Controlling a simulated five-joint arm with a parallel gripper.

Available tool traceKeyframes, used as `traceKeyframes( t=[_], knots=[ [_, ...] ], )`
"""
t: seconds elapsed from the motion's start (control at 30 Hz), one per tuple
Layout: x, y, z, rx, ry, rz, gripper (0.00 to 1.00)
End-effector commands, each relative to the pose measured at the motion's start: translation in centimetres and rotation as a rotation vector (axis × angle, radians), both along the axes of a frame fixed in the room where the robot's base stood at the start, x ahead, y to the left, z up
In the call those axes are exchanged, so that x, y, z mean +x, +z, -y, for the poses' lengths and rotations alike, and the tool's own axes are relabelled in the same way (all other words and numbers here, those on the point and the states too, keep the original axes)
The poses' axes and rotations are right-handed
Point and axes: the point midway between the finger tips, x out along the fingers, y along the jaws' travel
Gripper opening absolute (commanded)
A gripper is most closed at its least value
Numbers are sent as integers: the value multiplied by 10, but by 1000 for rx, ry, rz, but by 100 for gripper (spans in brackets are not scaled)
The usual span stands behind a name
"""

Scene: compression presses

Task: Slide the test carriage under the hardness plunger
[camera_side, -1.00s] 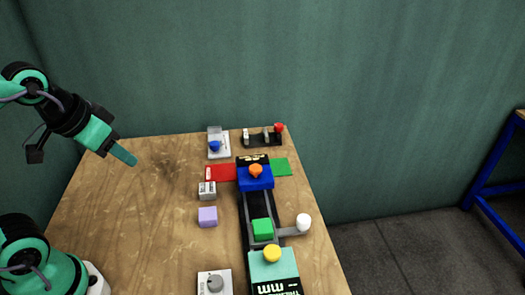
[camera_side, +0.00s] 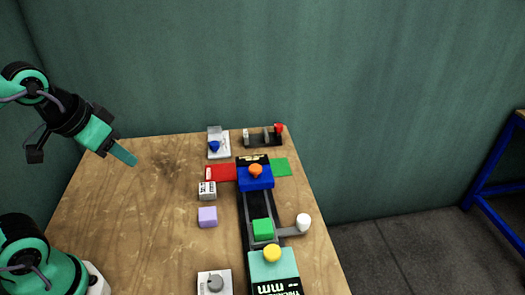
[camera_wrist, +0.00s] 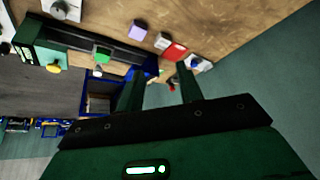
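The test carriage (camera_side: 283,232) sits on a black rail (camera_side: 256,207), with a green block (camera_side: 263,229) on it and an arm ending in a white knob (camera_side: 303,221) to the right. It stands just beyond the teal station (camera_side: 272,265) with a yellow knob, marked "mm". A blue station (camera_side: 255,178) with an orange knob is at the rail's far end; I cannot read which one is the hardness plunger. My gripper (camera_side: 124,155) is raised over the table's left side, far from the carriage. In the wrist view its fingers (camera_wrist: 160,90) are apart and empty. The green block (camera_wrist: 102,55) shows there too.
Left of the rail are a purple block (camera_side: 208,216), a grey-white block (camera_side: 207,190) and a dial box (camera_side: 215,283). Red (camera_side: 221,172) and green (camera_side: 281,167) pads flank the blue station. Two small devices stand behind. The table's left is clear.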

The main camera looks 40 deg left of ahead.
Motion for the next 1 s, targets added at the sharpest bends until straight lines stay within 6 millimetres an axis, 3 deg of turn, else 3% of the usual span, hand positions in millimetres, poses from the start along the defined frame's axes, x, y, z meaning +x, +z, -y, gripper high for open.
traceKeyframes(
  t=[0.07,0.17,0.47,1.0],
  knots=[
    [0,0,0,0,0,0,36],
    [0,0,0,0,0,0,52],
    [16,7,8,-13,-6,-29,52],
    [102,20,61,-56,-18,-171,52]
  ],
)
